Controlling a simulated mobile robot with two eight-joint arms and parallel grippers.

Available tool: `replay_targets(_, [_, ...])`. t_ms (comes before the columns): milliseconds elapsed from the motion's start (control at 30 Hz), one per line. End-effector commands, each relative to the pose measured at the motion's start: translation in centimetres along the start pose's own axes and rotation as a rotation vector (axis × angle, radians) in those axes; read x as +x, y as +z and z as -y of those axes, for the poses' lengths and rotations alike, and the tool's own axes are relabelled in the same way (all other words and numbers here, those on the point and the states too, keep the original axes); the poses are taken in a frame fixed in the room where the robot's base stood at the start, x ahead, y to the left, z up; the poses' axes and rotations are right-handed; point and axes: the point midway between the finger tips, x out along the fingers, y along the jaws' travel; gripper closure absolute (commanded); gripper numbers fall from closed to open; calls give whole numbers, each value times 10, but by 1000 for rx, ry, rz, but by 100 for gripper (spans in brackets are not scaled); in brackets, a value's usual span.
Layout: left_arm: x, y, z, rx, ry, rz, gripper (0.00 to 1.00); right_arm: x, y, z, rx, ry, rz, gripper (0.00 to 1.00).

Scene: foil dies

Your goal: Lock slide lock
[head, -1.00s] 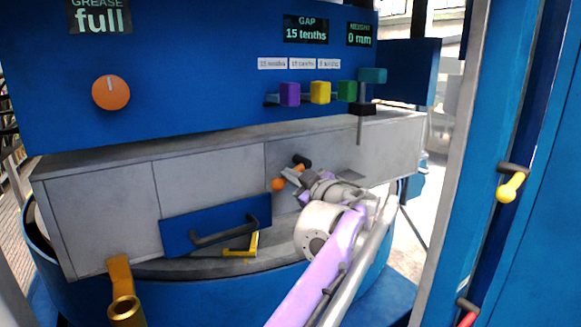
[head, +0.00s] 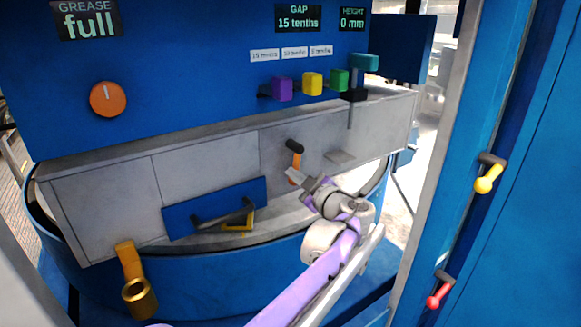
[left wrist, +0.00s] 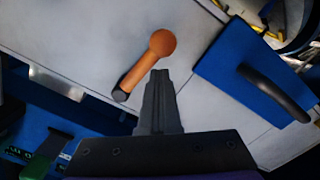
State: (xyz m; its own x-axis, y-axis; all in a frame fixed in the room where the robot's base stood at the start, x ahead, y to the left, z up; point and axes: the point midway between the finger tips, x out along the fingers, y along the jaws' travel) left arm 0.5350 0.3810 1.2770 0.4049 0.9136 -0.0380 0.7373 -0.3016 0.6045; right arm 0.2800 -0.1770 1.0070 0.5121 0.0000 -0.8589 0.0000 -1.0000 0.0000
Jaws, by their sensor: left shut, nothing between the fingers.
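An orange lever (head: 296,163) with a black pivot (head: 294,146) is mounted on the grey panel (head: 215,165). It hangs nearly straight down from the pivot in the head view. In the left wrist view the orange lever (left wrist: 143,68) shows its round ball end and dark pivot end. My left gripper (head: 290,173) is shut and empty, with its tips close to the lever's lower end. In the left wrist view the shut fingers (left wrist: 160,74) point at the lever; I cannot tell whether they touch it. My right gripper is not in view.
A blue plate with a dark handle (head: 224,216) is left of my gripper. A brass-coloured piece (head: 138,290) stands at lower left. Coloured blocks (head: 312,84) and an orange dial (head: 108,99) are above. Yellow (head: 488,180) and red (head: 438,294) handles are on the right.

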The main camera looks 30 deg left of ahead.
Motion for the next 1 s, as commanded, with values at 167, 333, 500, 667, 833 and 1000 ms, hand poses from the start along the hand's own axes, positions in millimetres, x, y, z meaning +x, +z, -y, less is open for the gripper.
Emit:
replay_targets(167, [0, 6, -4, -78, 5, 1, 100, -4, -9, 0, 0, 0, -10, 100])
replay_targets(333, [0, 10, -5, -74, 4, 2, 100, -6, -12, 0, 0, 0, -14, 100])
replay_targets(500, [0, 12, -5, -73, 4, 2, 100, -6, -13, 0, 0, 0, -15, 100])
replay_targets(667, [0, 13, -5, -72, 5, 3, 100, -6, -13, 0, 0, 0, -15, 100])
replay_targets(833, [0, 13, -5, -72, 5, 3, 100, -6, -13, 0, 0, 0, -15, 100])
replay_targets(1000, [0, 13, -5, -72, 5, 4, 100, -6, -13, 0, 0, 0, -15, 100])
